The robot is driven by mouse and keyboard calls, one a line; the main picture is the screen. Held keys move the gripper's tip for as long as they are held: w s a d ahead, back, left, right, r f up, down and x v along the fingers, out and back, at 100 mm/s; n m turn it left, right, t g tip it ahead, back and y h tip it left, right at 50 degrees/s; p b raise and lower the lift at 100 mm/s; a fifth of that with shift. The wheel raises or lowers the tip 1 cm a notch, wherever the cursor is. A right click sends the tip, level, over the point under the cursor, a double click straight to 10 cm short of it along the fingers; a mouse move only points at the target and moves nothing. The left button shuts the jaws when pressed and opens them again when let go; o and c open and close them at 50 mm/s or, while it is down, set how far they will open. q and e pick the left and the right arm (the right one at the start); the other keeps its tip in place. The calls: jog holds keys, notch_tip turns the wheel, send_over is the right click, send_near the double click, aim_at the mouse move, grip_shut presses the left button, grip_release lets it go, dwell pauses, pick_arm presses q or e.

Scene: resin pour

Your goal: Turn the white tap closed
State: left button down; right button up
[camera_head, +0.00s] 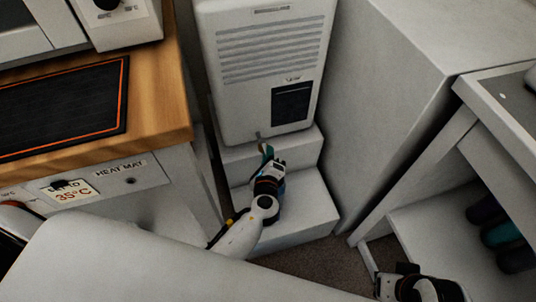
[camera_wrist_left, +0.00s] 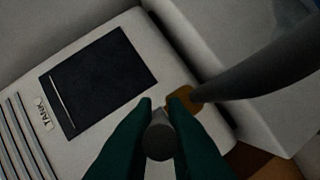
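The tap sits low on the front of the pale tank unit (camera_head: 262,75), mostly hidden by my left gripper in the head view. In the left wrist view I see its brass-coloured fitting (camera_wrist_left: 183,99), with a thick dark grey tube (camera_wrist_left: 265,72) running to the upper right. A short grey handle with a round end (camera_wrist_left: 160,141) stands between the green fingers of my left gripper (camera_wrist_left: 160,104). The fingers flank it closely and look shut on it. In the head view my left gripper (camera_head: 266,153) is at the unit's lower front. My right gripper (camera_head: 408,270) is at the lower right, its fingers unclear.
The unit stands on a white step (camera_head: 300,208). A wooden bench (camera_head: 160,95) with a heat mat (camera_head: 62,105) is on the left. A tall white cabinet (camera_head: 385,90) stands close on the right, beside a shelf with dark bottles (camera_head: 500,235).

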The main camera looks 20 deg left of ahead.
pick_arm(q)
jog(key=shift+s+a+m+h, duration=0.1)
jog(key=shift+a+m+h, duration=0.15)
jog(key=shift+m+h, duration=0.2)
jog(key=shift+s+a+m+h+p, duration=0.1)
jog(key=shift+m+h+p, duration=0.2)
jog(key=shift+h, duration=0.25)
jog(key=c, duration=1.7)
grip_release()
jog(key=shift+c, duration=0.2)
jog(key=v, duration=1.2)
jog(key=shift+f+p, duration=0.25)
jog(key=shift+p, duration=0.1)
